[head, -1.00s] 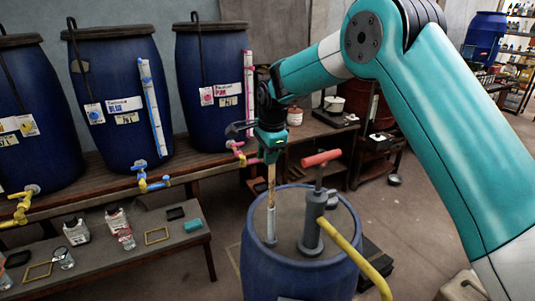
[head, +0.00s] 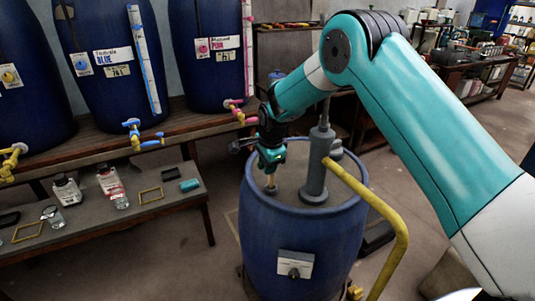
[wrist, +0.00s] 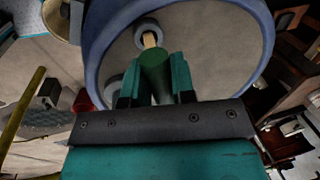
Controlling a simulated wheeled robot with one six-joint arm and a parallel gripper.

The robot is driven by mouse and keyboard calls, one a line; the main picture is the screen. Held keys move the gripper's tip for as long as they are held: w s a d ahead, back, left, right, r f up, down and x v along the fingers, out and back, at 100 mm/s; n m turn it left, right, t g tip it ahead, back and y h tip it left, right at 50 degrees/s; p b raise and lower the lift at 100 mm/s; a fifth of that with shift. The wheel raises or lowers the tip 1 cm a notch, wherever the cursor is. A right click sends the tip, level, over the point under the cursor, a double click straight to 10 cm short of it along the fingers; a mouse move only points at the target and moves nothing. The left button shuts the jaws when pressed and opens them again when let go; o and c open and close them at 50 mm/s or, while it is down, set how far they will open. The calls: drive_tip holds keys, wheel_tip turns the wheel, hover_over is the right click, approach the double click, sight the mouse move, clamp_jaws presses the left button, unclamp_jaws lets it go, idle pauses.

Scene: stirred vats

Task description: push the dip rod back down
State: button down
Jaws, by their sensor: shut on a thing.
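The dip rod (head: 271,182) stands upright in the top of the blue drum (head: 300,235). Only a short tan length of it shows between my gripper and the lid. My gripper (head: 271,160) is low over the drum's top. In the wrist view my gripper (wrist: 157,80) is shut on the rod's green handle (wrist: 154,66). There the tan shaft (wrist: 150,40) runs from the handle into a grey collar (wrist: 148,29) on the lid. The rod's lower part is hidden inside the drum.
A grey hand pump (head: 316,170) with a yellow pipe (head: 375,200) stands on the drum just right of my gripper. Large blue vats (head: 110,70) with taps stand on a bench behind. A low bench (head: 130,208) at left holds bottles and small trays.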

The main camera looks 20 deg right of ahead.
wheel_tip(320, 180, down, 5)
drive_tip(key=shift+f+b, duration=0.15)
drive_tip(key=shift+b, duration=0.9)
drive_tip(key=c, duration=1)
unclamp_jaws()
drive_tip(key=shift+f, duration=0.15)
drive_tip(key=s+r, duration=0.1)
drive_tip(key=r, duration=0.4)
drive_tip(key=s+r+b, duration=0.1)
drive_tip(key=r, duration=0.5)
drive_tip(key=s+r, duration=0.1)
drive_tip(key=r, duration=0.5)
drive_tip(key=shift+s+d+r, duration=0.15)
drive_tip(key=shift+d, duration=0.15)
